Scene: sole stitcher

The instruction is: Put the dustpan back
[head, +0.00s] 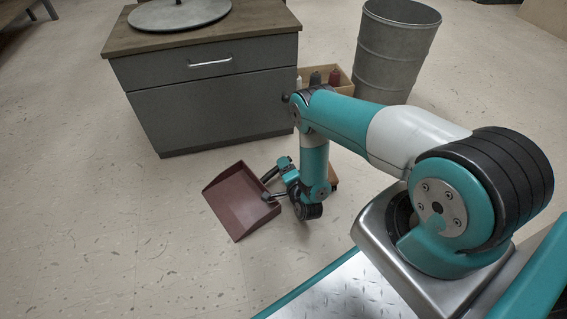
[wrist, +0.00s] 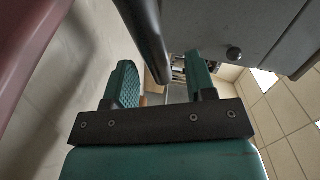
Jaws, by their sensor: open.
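The dark red dustpan (head: 240,203) lies on the floor in front of the grey cabinet, in the middle of the head view. Its pan edge shows as a pinkish shape (wrist: 22,45) at the left of the wrist view. My gripper (head: 276,182) is low, at the dustpan's right side. In the wrist view my gripper (wrist: 162,72) has its two teal fingers apart. A dark bar, which looks like the dustpan handle (wrist: 147,38), runs down from the top towards the gap between them. I cannot tell whether either finger touches it.
The grey cabinet (head: 215,105) with a round disc (head: 178,13) on top stands behind. A box of bottles (head: 345,78) and a grey metal bin (head: 394,55) stand to its right. The floor (head: 110,220) left of the dustpan is clear.

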